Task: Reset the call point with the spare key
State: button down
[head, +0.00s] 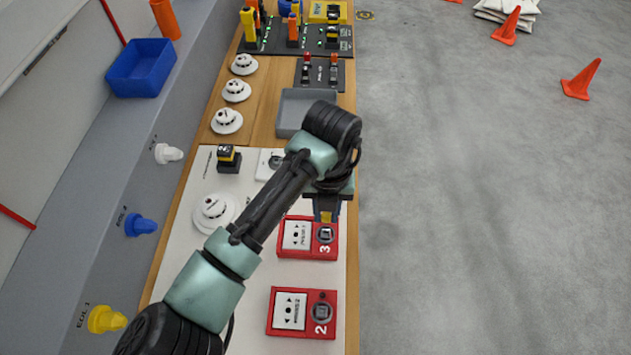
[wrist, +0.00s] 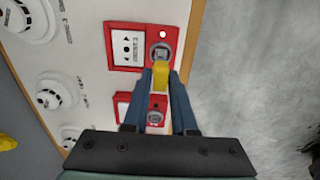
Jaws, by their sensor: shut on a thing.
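My gripper (head: 326,214) is shut on a small yellow key-like piece (head: 326,217), which also shows between the blue-grey fingers in the wrist view (wrist: 160,77). In the head view it is just above the top right of the red call point marked 3 (head: 294,253). Call point 3 has a white face and a grey round lock. In the wrist view the yellow piece's tip appears at the lower edge of a red call point's round lock (wrist: 160,53); contact cannot be told. A second red call point, marked 2 (head: 275,324), lies nearer the bottom.
A grey tray (head: 283,122) and white detectors (head: 227,121) lie along the wooden bench. A black-and-yellow piece (head: 229,158) stands on the white board. A blue bin (head: 141,70) is at left. Orange cones (head: 580,79) stand on the open floor at right.

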aim_at(325, 237)
jog(key=shift+s+d+f+b, duration=0.1)
jog(key=shift+s+f+b, duration=0.15)
jog(key=shift+f+b, duration=0.4)
jog(key=shift+w+f+b, duration=0.1)
jog(key=shift+f+b, duration=1.4)
jog(key=shift+f, duration=0.45)
jog(key=shift+f+b, duration=0.4)
jog(key=shift+f, duration=0.35)
dwell(0.5)
jog(key=shift+m+b, duration=0.45)
jog(key=shift+m, duration=0.75)
